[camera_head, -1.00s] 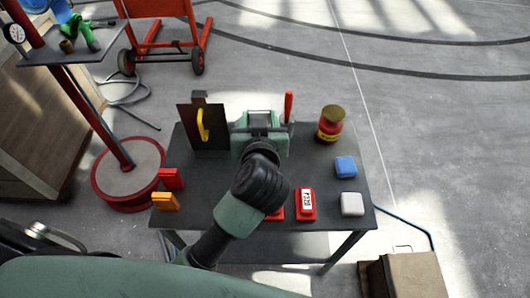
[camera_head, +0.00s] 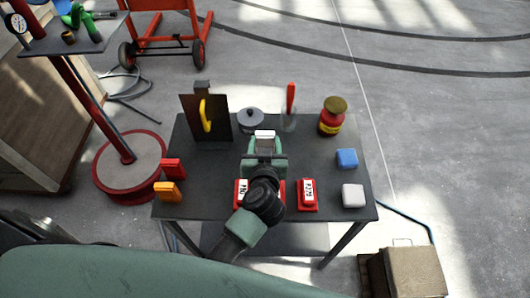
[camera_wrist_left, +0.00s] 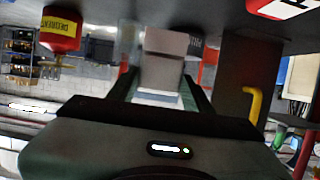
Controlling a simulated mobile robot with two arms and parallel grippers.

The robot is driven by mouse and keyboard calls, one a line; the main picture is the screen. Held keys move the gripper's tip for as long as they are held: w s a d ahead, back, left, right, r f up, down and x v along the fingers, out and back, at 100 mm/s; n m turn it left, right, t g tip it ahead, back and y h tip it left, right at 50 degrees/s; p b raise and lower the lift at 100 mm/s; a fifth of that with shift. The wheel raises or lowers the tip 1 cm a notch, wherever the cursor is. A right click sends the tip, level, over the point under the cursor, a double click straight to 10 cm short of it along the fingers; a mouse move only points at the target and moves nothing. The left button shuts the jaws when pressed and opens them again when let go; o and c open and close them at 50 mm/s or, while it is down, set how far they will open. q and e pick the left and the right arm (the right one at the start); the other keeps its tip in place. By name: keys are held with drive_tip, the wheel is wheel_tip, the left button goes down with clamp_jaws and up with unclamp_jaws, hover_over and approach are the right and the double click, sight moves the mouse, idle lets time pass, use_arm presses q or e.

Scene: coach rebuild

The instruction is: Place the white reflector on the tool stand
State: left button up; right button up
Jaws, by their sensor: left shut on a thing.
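My left gripper (camera_head: 265,144) is shut on a small white block, the white reflector (camera_head: 265,134), above the middle of the dark table. In the left wrist view the reflector (camera_wrist_left: 164,58) stands out between the two fingers (camera_wrist_left: 160,92). The tool stand is at the left: a red post on a round base (camera_head: 130,167), with a dark upper shelf (camera_head: 60,42) carrying green tools and a gauge. The gripper is well to the right of that shelf. My right gripper is not in view.
The table (camera_head: 320,160) also holds a dark panel with yellow handle (camera_head: 205,117), a lidded pot (camera_head: 250,119), a red-yellow jar (camera_head: 332,117), a blue block (camera_head: 347,158), another white block (camera_head: 353,195), a labelled red piece (camera_head: 307,194) and an orange piece (camera_head: 168,191).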

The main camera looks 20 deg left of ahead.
use_arm(q)
wheel_tip(320, 180, down, 4)
drive_tip(key=shift+r+b, duration=0.1)
drive_tip(key=shift+b, duration=0.45)
drive_tip(key=shift+f, duration=0.25)
drive_tip(key=o, duration=1.4)
